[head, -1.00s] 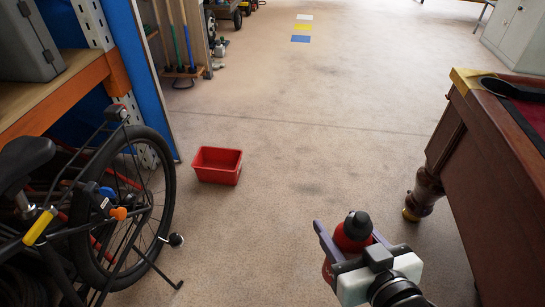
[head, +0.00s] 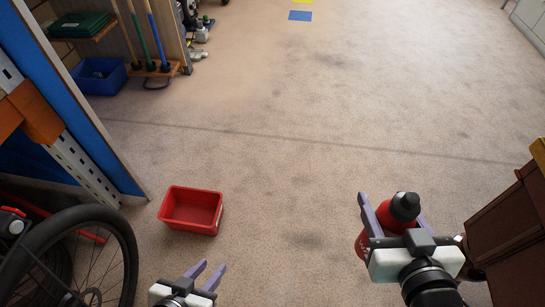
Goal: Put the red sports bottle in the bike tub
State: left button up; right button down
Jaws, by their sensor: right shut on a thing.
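The red sports bottle (head: 363,246) with a black cap is at the lower right of the head view. My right gripper (head: 391,212) is shut on it, its two purple fingers on either side and its body hiding part of the bottle. A red open tub (head: 191,211), apparently the bike tub, stands on the floor left of centre and looks empty. My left gripper (head: 207,274) is at the bottom, just below and right of the tub, with its fingers apart and nothing between them.
A bicycle wheel (head: 92,262) stands at the lower left, close to the tub. A dark wooden table (head: 515,235) is at the right edge, beside my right gripper. A blue bin (head: 100,77) sits by the back shelves. The floor between tub and bottle is clear.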

aim_at(201, 216)
jog(key=u, duration=0.95)
jog(key=i, duration=1.05)
jog(key=u, duration=1.05)
